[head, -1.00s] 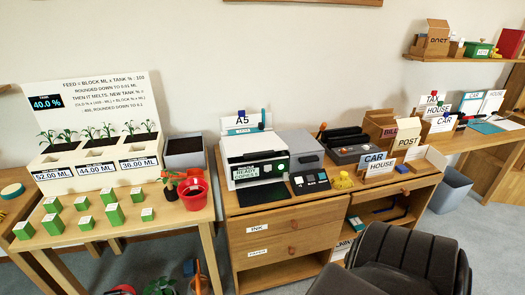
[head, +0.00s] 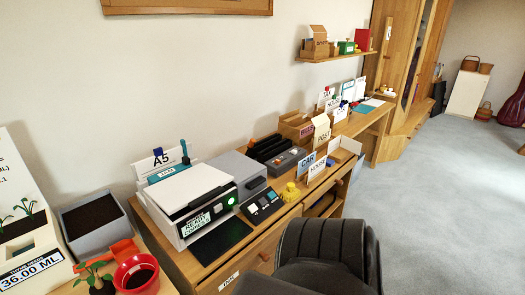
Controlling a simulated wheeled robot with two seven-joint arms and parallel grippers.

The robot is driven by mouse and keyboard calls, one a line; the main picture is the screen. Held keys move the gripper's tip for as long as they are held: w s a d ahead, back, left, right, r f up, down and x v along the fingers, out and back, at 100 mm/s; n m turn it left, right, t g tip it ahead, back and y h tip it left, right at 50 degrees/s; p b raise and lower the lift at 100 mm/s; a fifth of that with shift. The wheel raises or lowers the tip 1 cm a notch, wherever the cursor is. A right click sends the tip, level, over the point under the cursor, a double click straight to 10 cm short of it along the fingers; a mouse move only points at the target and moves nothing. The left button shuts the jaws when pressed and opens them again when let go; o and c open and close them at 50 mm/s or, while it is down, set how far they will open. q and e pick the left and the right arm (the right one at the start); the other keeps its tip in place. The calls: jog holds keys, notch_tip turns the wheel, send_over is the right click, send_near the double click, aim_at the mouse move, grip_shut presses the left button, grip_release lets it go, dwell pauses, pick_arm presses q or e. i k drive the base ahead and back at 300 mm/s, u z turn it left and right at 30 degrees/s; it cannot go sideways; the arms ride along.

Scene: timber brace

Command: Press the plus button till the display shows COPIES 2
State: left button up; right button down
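The white and dark copier (head: 195,195) stands on the wooden desk, left of the middle of the head view. Its small display (head: 196,225) seems to read READY and COPIES, but the number is too small to tell. A green round light or button (head: 230,200) glows beside it. A dark button panel (head: 262,206) with several light and blue keys lies to the right of the copier. Which key is the plus button I cannot tell. Neither of my grippers is in view.
A yellow object (head: 290,192) sits beside the button panel. A red pot (head: 137,275) and a grey planter (head: 92,220) are at the left. The floor (head: 440,200) at the right is open.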

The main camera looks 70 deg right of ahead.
aim_at(253, 208)
jog(key=z, duration=0.9)
jog(key=i, duration=0.8)
jog(key=z, duration=0.85)
